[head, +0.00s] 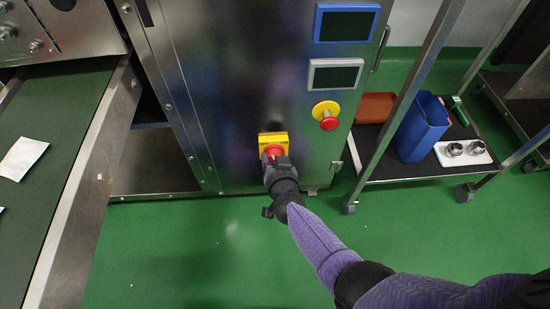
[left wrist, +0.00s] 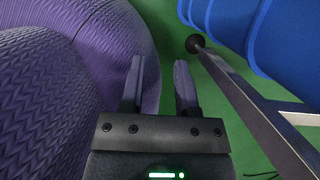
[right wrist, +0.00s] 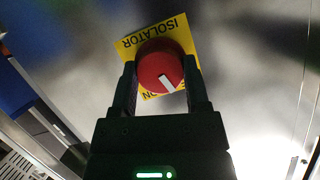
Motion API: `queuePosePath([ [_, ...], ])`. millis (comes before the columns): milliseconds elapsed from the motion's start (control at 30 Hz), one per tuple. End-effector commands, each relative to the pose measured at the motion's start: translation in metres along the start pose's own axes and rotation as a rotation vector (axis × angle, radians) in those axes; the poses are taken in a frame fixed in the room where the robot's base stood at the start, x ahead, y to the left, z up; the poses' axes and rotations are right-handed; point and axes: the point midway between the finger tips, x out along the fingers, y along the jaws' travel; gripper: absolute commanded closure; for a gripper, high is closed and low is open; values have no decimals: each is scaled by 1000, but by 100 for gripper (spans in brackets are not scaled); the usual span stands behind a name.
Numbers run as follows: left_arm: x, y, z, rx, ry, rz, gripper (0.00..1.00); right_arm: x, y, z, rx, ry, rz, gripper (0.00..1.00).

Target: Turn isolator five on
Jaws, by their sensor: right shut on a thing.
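The isolator is a red rotary knob (right wrist: 160,70) on a yellow plate (right wrist: 180,30), mounted low on the front of a steel cabinet. The yellow plate also shows in the head view (head: 266,138). In the right wrist view the plate's lettering reads upside down as ISOLATOR, with part of another word below. The knob's white mark is tilted. My right gripper (head: 274,163) is shut on the knob, one finger on each side. My left gripper (left wrist: 159,63) is open and empty, beside my purple body; it is out of the head view. No isolator number is readable.
A red emergency button (head: 328,122) and two dark screens (head: 346,25) (head: 335,74) sit above the isolator. A green conveyor (head: 50,110) stands at left. Green floor is clear in front.

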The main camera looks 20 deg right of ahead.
Motion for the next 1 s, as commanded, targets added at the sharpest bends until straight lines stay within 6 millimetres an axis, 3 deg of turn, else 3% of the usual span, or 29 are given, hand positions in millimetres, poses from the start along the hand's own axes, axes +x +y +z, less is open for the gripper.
queuePosePath([
  [167, -1, -4, -18, -4, 12, -6, 61, 1, 2, 4, 150, -2, -62, 99],
  [367, -10, -12, -53, -10, 35, -20, 61, 1, 4, 6, 324, -3, -135, 99],
  [633, -44, -26, -104, -17, 76, -44, 61, 2, 4, 6, 555, -3, -233, 99],
  [1000, -76, -33, -129, -18, 103, -59, 61, 1, 4, 4, 821, -3, -343, 99],
])
